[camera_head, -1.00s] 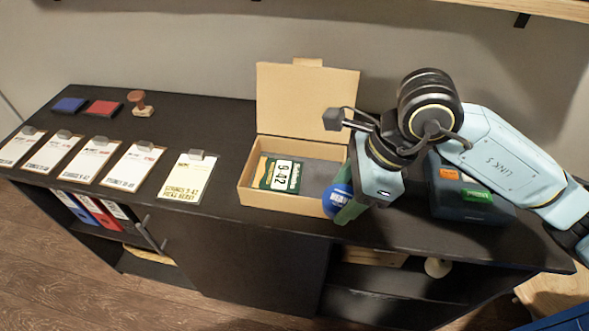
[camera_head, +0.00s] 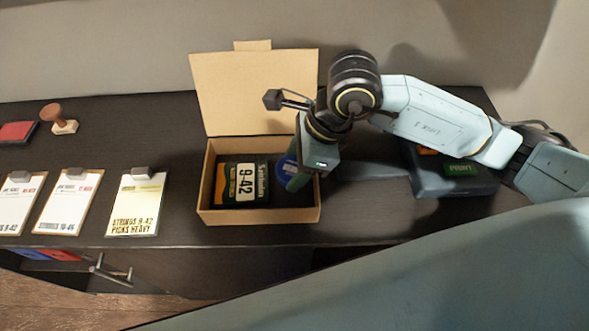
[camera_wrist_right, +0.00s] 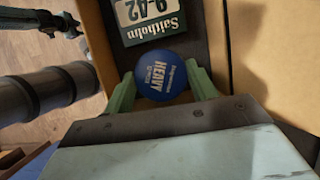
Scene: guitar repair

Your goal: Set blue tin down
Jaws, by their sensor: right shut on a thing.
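The blue tin (camera_head: 287,166), labelled HEAVY, is between the green fingers of my right gripper (camera_head: 297,176). It also shows in the right wrist view (camera_wrist_right: 161,75), with a finger on each side. In the head view the tin is at the right part of the open cardboard box (camera_head: 262,216), partly hidden by the gripper. I cannot tell whether it touches the box floor. A green and black string pack (camera_head: 241,184), marked 9-42, lies in the left part of the box. My left gripper is not in view.
The box's lid (camera_head: 255,92) stands up at the back. A dark case (camera_head: 452,180) with a green PRINT label is to the right. Clipboards (camera_head: 137,203), a stamp (camera_head: 58,119) and a red pad (camera_head: 17,132) are to the left.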

